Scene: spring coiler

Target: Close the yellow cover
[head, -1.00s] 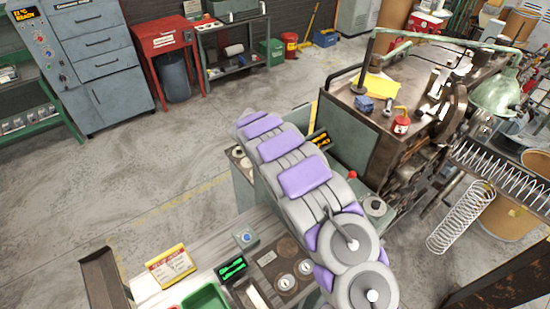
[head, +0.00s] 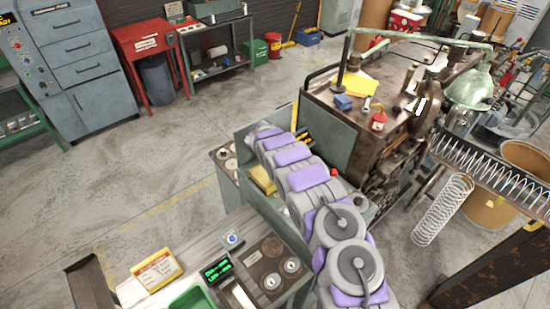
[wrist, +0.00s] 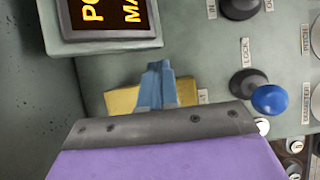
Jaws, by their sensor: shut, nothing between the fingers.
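The yellow cover (head: 262,179) shows in the head view as a small yellow piece on the grey-green machine, just left of my arm and partly hidden by it. In the wrist view a yellow plate (wrist: 121,101) lies behind my gripper (wrist: 157,72), on the grey-green panel. My gripper's blue-grey fingers are together and empty, in front of the plate's middle in that picture. I cannot tell whether they touch it. The cover's hinge and how far it stands open are not clear. In the head view my gripper's fingertips are hidden behind my arm.
In the wrist view a display with orange letters (wrist: 108,17) is at upper left. A black knob (wrist: 248,84) and a blue ball-ended lever (wrist: 270,99) are on the right. In the head view the spring machine (head: 365,125) stands right of my arm; floor at left is clear.

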